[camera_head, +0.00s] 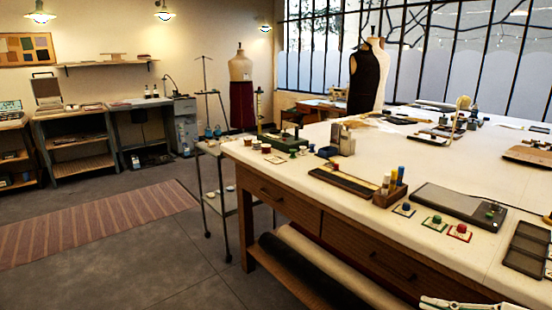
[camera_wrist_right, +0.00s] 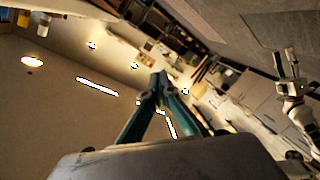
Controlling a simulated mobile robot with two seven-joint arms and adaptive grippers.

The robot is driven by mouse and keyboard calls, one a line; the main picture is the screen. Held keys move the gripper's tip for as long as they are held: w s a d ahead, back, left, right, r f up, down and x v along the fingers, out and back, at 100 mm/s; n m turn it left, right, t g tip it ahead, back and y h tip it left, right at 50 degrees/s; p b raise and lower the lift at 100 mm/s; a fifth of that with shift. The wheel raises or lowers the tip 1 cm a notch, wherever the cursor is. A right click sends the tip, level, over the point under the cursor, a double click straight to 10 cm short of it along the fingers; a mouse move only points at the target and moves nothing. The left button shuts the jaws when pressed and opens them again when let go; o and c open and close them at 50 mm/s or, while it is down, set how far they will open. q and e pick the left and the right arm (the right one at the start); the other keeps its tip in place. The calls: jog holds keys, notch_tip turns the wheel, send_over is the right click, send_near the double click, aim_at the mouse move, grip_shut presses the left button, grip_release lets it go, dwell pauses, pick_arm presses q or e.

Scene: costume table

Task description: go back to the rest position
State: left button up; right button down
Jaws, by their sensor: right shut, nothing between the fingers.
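My right gripper (camera_wrist_right: 158,78) is shut and empty in the right wrist view, its two teal fingers meeting at the tips. It points up into the room, with nothing between or against the fingers. In the head view only a pale part of my right gripper (camera_head: 455,304) shows at the bottom right edge, in front of the table. My left gripper does not show in the head view.
The long white-topped table (camera_head: 300,165) fills the right side. A trolley (camera_head: 222,190) stands left; the floor beyond is open.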

jog(key=s+f+m+t+h+p, duration=0.1)
jog(key=s+f+m+t+h, duration=0.1)
jog(key=f+m+h, duration=0.45)
jog(key=s+f+m+t+h+p, duration=0.1)
jog(key=s+f+m+t, duration=0.15)
jog(key=f, duration=0.65)
pick_arm(q)
jog(key=shift+s+d+r+p, duration=0.2)
jog(key=shift+r+p, duration=0.1)
jog(key=shift+r, duration=0.15)
jog(key=shift+s+d+r+p, duration=0.15)
jog(key=shift+r+p, duration=0.1)
jog(key=shift+r, duration=0.2)
pick_arm(e)
jog(key=s+a+f+m+g+h, duration=0.2)
jog(key=s+a+f+m+g, duration=0.3)
jog(key=s+a+f, duration=0.6)
notch_tip(320, 180, down, 3)
jog(key=shift+s+a+r, duration=0.15)
jog(key=shift+s+a, duration=0.2)
jog(key=shift+a, duration=0.55)
pick_arm(q)
jog(key=shift+w+a+r, duration=0.1)
jog(key=shift+w+r, duration=0.05)
jog(key=shift+r, duration=0.15)
pick_arm(e)
jog(key=shift+m, duration=0.3)
pick_arm(q)
jog(key=shift+f, duration=0.2)
